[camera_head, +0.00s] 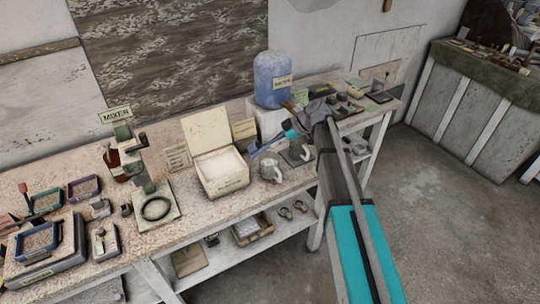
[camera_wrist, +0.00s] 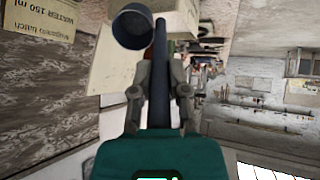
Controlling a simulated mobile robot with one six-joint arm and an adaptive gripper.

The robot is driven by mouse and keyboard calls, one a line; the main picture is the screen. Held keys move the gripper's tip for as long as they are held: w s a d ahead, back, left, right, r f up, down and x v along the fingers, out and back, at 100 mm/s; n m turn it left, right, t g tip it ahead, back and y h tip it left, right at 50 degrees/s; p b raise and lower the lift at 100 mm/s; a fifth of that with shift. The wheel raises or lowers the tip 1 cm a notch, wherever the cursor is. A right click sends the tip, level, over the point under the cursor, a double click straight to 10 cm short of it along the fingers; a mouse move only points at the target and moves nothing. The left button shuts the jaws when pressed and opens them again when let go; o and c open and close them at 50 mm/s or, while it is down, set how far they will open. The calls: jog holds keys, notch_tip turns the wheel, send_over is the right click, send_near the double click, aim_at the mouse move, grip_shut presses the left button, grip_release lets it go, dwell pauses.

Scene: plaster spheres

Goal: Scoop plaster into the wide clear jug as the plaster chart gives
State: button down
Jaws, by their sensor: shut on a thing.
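My gripper (camera_head: 275,143) is shut on the handle of a dark blue scoop (camera_wrist: 161,60). In the wrist view the scoop's round cup (camera_wrist: 132,28) is beyond the fingers; I cannot tell whether it holds plaster. An open box (camera_head: 226,187) holds white powder (camera_head: 221,164), left of my gripper. Two jugs stand on the bench: one near the front edge (camera_head: 270,170) below my gripper, another to its right (camera_head: 298,151). I cannot tell which is the wide one.
A blue water container (camera_head: 273,80) stands on a white block behind the arm. A mixer (camera_head: 145,180), scale (camera_head: 45,255) and small trays (camera_head: 84,188) occupy the bench's left. Small items lie at its right end. A lower shelf holds a box (camera_head: 252,230).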

jog(key=shift+s+a+r+h+p, duration=0.1)
jog(key=shift+a+r+h+p, duration=0.5)
jog(key=shift+p, duration=0.65)
jog(key=shift+w+a+r+h+p, duration=0.1)
jog(key=shift+a+r+h+p, duration=0.15)
jog(key=shift+r+h+p, duration=0.6)
jog(key=shift+s+a+r+h+p, duration=0.1)
jog(key=shift+a+r+h+p, duration=0.5)
jog(key=shift+p, duration=1.05)
jog(key=shift+r, duration=0.25)
jog(key=shift+r+p, duration=0.1)
jog(key=shift+p, duration=0.25)
jog(key=a+r+h+p, duration=0.2)
jog(key=p, duration=0.1)
jog(key=shift+s+t, duration=0.1)
jog(key=shift+t, duration=0.2)
jog(key=a+h+p, duration=0.1)
jog(key=a+r+h+p, duration=0.1)
jog(key=h, duration=0.1)
jog(key=shift+s+r+h+p, duration=0.1)
jog(key=shift+r+h+p, duration=0.1)
jog(key=shift+h+p, duration=0.1)
jog(key=shift+f, duration=0.1)
